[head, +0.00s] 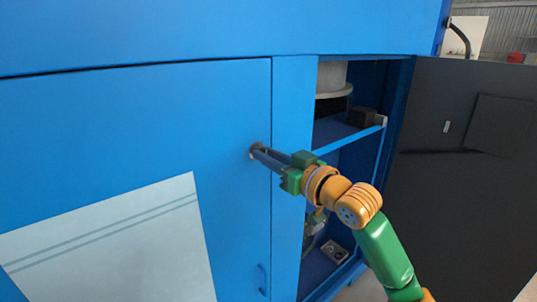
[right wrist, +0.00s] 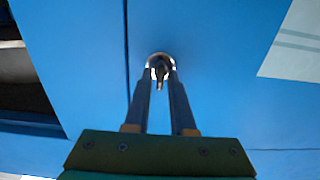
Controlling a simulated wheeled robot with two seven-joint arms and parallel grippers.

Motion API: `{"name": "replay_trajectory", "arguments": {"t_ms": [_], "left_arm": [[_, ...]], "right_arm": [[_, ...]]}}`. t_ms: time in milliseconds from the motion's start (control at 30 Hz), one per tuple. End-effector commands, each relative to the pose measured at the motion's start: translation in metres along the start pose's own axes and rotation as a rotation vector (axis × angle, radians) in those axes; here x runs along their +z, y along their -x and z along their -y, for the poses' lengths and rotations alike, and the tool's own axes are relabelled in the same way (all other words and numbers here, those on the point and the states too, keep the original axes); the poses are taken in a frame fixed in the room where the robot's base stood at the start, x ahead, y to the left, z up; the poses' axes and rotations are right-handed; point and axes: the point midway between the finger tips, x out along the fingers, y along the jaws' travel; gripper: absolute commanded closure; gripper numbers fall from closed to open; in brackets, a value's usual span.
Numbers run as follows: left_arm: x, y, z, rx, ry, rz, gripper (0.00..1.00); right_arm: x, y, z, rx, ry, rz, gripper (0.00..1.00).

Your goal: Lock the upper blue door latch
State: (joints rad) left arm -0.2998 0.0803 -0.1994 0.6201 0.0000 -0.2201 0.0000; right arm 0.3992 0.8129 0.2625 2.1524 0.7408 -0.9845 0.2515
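The upper latch (head: 256,149) is a small round metal fitting near the right edge of the left blue door (head: 150,120). In the right wrist view the latch (right wrist: 160,67) has a bright ring and a narrow dark tab. My right gripper (head: 262,153) reaches in from the right with its fingertips at the latch. In the right wrist view the fingers of my right gripper (right wrist: 161,78) stand apart on either side of the tab, with a slim gap visible; contact is hard to tell. The fingers partly hide the latch. My left gripper is not in view.
The left door looks closed and carries a pale sheet (head: 110,245). A lower handle (head: 262,279) is below the latch. The right compartment is open, showing a blue shelf (head: 335,132). Its dark door (head: 455,200) is swung out to the right, beside my right arm.

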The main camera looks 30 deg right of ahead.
Motion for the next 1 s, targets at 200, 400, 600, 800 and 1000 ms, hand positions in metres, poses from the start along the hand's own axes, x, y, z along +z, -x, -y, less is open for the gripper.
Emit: {"name": "replay_trajectory", "arguments": {"t_ms": [200,400,600,800,1000], "left_arm": [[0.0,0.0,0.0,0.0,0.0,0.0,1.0],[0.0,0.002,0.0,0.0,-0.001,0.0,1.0],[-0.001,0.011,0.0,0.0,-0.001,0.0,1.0],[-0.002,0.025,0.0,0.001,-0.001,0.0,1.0],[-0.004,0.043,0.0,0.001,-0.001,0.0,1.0]], "right_arm": [[0.0,0.0,0.0,0.0,0.0,0.0,1.0],[-0.001,0.0,0.0,0.0,-0.021,0.0,1.0],[-0.002,0.0,0.0,0.0,-0.113,0.001,1.0],[-0.004,0.0,-0.001,0.0,-0.28,0.001,1.0],[-0.004,0.0,-0.002,0.001,-0.471,0.002,1.0]]}}
